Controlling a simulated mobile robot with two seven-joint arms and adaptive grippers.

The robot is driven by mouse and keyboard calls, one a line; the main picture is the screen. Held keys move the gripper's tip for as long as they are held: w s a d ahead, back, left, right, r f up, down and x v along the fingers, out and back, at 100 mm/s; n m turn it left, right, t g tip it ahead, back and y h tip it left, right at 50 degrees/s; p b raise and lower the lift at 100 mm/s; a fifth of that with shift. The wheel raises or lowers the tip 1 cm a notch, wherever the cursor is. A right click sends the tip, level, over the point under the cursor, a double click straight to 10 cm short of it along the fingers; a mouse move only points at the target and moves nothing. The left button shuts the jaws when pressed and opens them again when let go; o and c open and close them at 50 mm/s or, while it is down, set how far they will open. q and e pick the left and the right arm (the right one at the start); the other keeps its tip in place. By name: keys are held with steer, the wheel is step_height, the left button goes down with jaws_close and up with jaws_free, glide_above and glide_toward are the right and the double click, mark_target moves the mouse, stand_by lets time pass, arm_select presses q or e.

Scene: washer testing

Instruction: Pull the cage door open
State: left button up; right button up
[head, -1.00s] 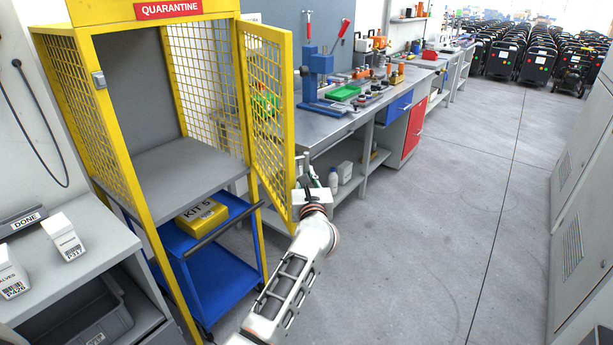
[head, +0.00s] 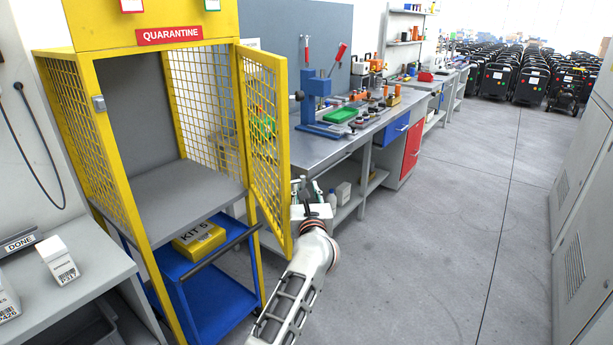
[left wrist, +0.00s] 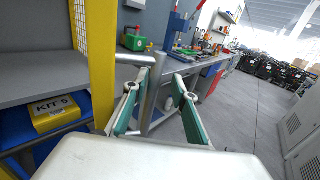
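The yellow cage door (head: 264,140), a mesh panel in a yellow frame, stands swung wide open on the right side of the yellow quarantine cage (head: 122,200). My left gripper (head: 303,190) is at the door's free edge. In the left wrist view, the door's yellow edge (left wrist: 103,62) is left of the fingers. A grey bar handle (left wrist: 152,95) stands between the green-padded fingers of the left gripper (left wrist: 160,85). The fingers are spread, with a visible gap between the handle and the right-hand finger. My right gripper is out of view.
A blue cart (head: 222,300) with a yellow KIT 5 box (head: 198,238) stands under the cage shelf (head: 180,190). A workbench (head: 345,135) with tools runs behind the door. Grey cabinets (head: 580,220) line the right. The floor (head: 430,250) between is clear.

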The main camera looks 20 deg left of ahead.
arm_select(q)
step_height(320, 180, up, 8)
stand_by(0.4)
steer(key=shift+d, duration=0.1)
steer(key=shift+c, duration=0.4)
